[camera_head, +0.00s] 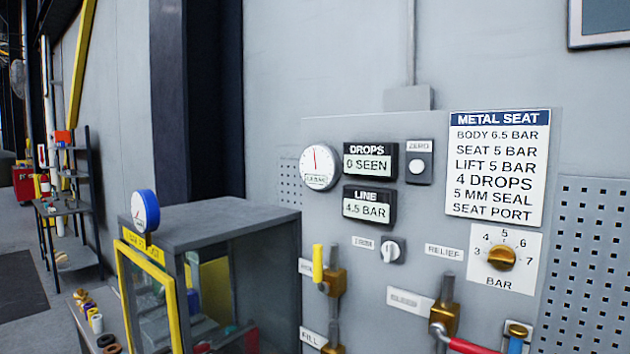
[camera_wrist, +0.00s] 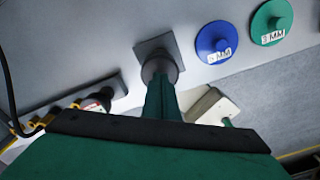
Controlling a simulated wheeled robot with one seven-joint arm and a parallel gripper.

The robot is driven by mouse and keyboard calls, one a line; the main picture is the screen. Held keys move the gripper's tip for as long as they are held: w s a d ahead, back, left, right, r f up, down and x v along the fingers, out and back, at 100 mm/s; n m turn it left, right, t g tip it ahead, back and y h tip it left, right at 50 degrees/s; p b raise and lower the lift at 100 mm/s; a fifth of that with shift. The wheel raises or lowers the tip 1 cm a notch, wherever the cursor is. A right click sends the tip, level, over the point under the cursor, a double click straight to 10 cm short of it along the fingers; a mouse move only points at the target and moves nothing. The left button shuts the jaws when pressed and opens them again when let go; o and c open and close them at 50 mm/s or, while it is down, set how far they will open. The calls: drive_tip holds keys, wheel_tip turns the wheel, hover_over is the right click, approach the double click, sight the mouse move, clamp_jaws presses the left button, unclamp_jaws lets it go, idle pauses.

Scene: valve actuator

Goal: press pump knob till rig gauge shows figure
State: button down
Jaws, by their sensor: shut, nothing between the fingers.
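In the wrist view my gripper (camera_wrist: 161,84) is shut and empty, its green fingers pointing at a dark round knob (camera_wrist: 156,64) on a square grey plate. The fingertips overlap the knob in the picture; I cannot tell whether they touch it or whether it is pressed in. My gripper and this knob do not show in the head view. On the panel a white dial gauge (camera_head: 320,167) has its needle near the top. The line display (camera_head: 368,207) reads 4.5 BAR. A blue-rimmed gauge (camera_head: 145,211) stands on the grey cabinet; its reading is too small to tell.
The seat card (camera_head: 496,167) lists body 6.5 bar and seat 5 bar. The drops display (camera_head: 370,161) reads 0 SEEN. The brass relief knob (camera_head: 502,257) sits on a bar scale. In the wrist view, a blue disc (camera_wrist: 215,40) and green disc (camera_wrist: 270,20) lie beyond the knob.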

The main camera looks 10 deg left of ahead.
drive_tip(key=shift+f, duration=1.35)
drive_tip(key=shift+r, duration=1.35)
drive_tip(key=shift+r, duration=0.1)
idle(0.7)
drive_tip(key=shift+r, duration=2.4)
